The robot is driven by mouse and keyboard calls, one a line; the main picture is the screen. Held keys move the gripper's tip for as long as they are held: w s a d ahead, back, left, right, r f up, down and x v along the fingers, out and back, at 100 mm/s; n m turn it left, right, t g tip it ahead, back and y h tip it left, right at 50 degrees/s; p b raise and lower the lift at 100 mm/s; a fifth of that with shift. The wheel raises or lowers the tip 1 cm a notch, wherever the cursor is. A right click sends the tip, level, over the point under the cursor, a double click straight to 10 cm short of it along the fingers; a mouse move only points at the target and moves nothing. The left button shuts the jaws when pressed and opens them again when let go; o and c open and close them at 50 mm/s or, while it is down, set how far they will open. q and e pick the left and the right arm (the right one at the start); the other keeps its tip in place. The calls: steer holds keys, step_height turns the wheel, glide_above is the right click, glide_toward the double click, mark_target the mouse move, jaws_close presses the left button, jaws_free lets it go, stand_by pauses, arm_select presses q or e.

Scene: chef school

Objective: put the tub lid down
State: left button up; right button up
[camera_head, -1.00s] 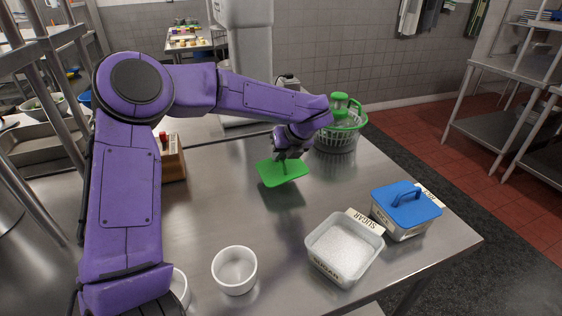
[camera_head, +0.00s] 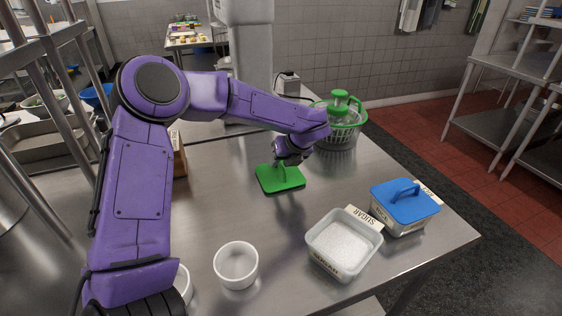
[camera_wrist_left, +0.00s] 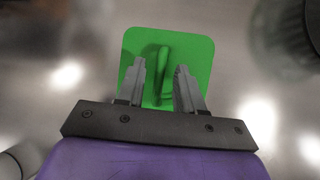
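The green tub lid (camera_head: 268,183) lies flat on the steel table, apparently resting on it, with its handle up. In the left wrist view the lid (camera_wrist_left: 198,52) fills the space ahead of the fingers. My left gripper (camera_head: 285,163) is just above the lid. In the left wrist view its two fingers (camera_wrist_left: 162,68) are apart on either side of the upright handle, with gaps showing. The tub of sugar (camera_head: 343,245) stands open at the front right. My right gripper is not in view.
A tub with a blue lid (camera_head: 404,203) stands right of the sugar. A green salad spinner (camera_head: 341,120) is behind the gripper. A white bowl (camera_head: 236,265) is at the front, a wooden block (camera_head: 180,155) at the left. The table's middle is clear.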

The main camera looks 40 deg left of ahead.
arm_select(q)
steer(key=w+b+v, duration=0.1)
steer(key=v, duration=1)
steer(key=shift+s+d+r, duration=0.15)
steer(key=shift+s+r, duration=0.1)
steer(key=shift+s, duration=0.25)
